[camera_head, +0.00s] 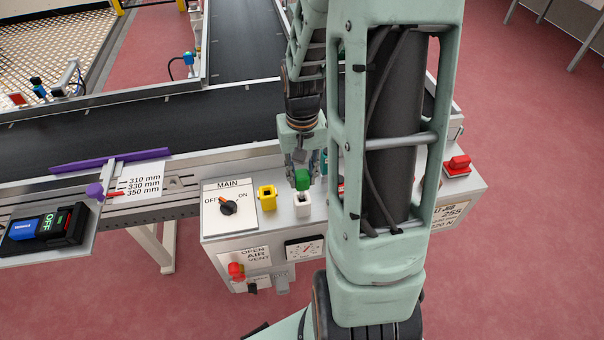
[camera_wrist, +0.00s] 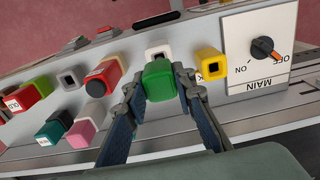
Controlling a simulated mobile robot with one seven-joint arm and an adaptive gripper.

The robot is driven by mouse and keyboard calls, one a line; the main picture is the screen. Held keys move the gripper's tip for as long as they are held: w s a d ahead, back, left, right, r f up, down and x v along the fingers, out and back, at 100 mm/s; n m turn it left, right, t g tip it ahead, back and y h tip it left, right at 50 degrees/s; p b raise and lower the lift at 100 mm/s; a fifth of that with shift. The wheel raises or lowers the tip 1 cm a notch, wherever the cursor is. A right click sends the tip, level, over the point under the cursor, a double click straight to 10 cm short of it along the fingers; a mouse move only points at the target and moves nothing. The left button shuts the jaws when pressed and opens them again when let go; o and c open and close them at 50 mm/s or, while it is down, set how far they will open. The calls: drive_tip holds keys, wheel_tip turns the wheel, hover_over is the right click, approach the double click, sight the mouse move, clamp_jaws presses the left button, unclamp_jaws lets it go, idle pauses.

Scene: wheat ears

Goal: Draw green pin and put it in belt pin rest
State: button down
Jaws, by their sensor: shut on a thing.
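My gripper (camera_head: 302,172) is shut on the green pin (camera_head: 302,181), over the top of the grey control box. The wrist view also shows the green pin (camera_wrist: 158,80) between my two fingers (camera_wrist: 157,92). A white square holder (camera_head: 303,205) stands just below the pin in the head view, and its dark hole shows. The holder also shows behind the pin in the wrist view (camera_wrist: 157,50). The pin's lower end is hidden. I cannot tell which holder is the belt pin rest.
A yellow holder (camera_head: 267,198) and the MAIN switch (camera_head: 229,207) are beside the white holder. In the wrist view, a red block (camera_wrist: 102,78), a dark grey holder (camera_wrist: 70,78), a pink block (camera_wrist: 82,132) and a teal block (camera_wrist: 55,126) are close by. The conveyor (camera_head: 130,125) lies behind.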

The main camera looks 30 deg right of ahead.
sight(302, 198)
drive_tip(key=shift+f+b, duration=2)
drive_tip(key=shift+f, duration=0.7)
drive_tip(key=c, duration=1.5)
unclamp_jaws()
drive_tip(key=shift+c, duration=0.2)
drive_tip(key=shift+r, duration=0.1)
